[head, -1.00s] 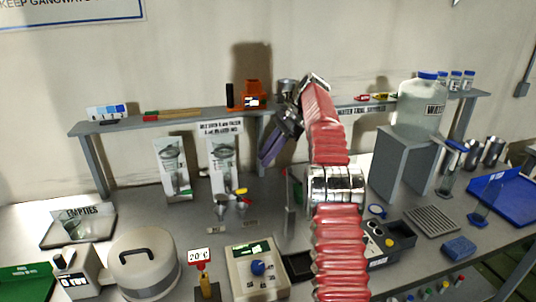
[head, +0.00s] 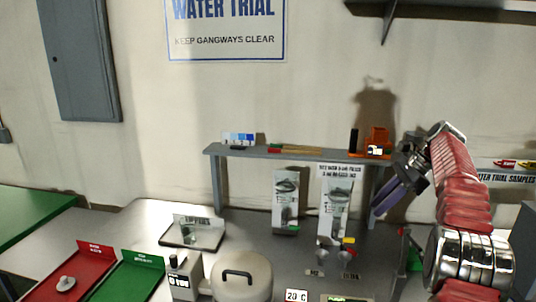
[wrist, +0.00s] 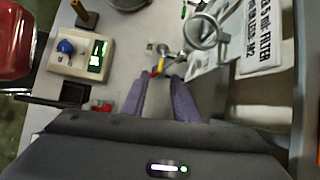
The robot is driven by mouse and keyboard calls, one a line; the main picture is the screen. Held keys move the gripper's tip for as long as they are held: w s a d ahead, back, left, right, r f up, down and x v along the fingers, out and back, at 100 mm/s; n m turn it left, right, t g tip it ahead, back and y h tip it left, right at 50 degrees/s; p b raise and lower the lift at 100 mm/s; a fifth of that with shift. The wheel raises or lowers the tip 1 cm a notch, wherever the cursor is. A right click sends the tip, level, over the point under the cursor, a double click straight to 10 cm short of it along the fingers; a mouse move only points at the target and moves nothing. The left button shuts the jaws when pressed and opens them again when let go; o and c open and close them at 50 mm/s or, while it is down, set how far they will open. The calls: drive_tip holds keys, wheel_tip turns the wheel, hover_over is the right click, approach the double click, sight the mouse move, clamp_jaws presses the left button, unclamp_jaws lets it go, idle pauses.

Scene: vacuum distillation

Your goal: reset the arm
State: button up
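My arm rises at the right of the head view, bent over at the top. My gripper (head: 378,213) hangs from it with its purple fingers pointing down, in front of the shelf and above the bench. In the wrist view the two fingers (wrist: 161,78) stand apart with bare bench between them, so the gripper is open and empty. A glass piece with a round rim (wrist: 203,32) is just beyond the fingertips. The lower arm is cut off by the picture's edge.
A grey shelf (head: 300,152) carries an orange device (head: 377,139). An empties tray (head: 205,238), a round lidded device (head: 243,275), red (head: 85,270) and green (head: 130,278) trays lie left. A dial box (wrist: 82,55) is near the fingers.

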drive_tip(key=s+a+r+n+h, duration=0.1)
drive_tip(key=s+a+r+n, duration=0.2)
drive_tip(key=s+a, duration=0.2)
drive_tip(key=s+a+r+n+t+h, duration=0.1)
drive_tip(key=s+a+r+n+h, duration=0.15)
drive_tip(key=s+a, duration=0.3)
drive_tip(key=s+a+r+n+h, duration=0.1)
drive_tip(key=s+a+r+n, duration=0.15)
drive_tip(key=s+a, duration=0.3)
drive_tip(key=s+a+f+n+t+h, duration=0.1)
drive_tip(key=s+f+n, duration=0.4)
drive_tip(key=s, duration=0.6)
drive_tip(key=s+a+f+n+t+h, duration=0.1)
drive_tip(key=s+a+f+n+t, duration=0.1)
drive_tip(key=s+f+n, duration=0.4)
drive_tip(key=s+a+f, duration=0.1)
drive_tip(key=s, duration=0.4)
drive_tip(key=shift+s+f, duration=0.35)
drive_tip(key=shift+s, duration=0.05)
drive_tip(key=shift+a, duration=0.1)
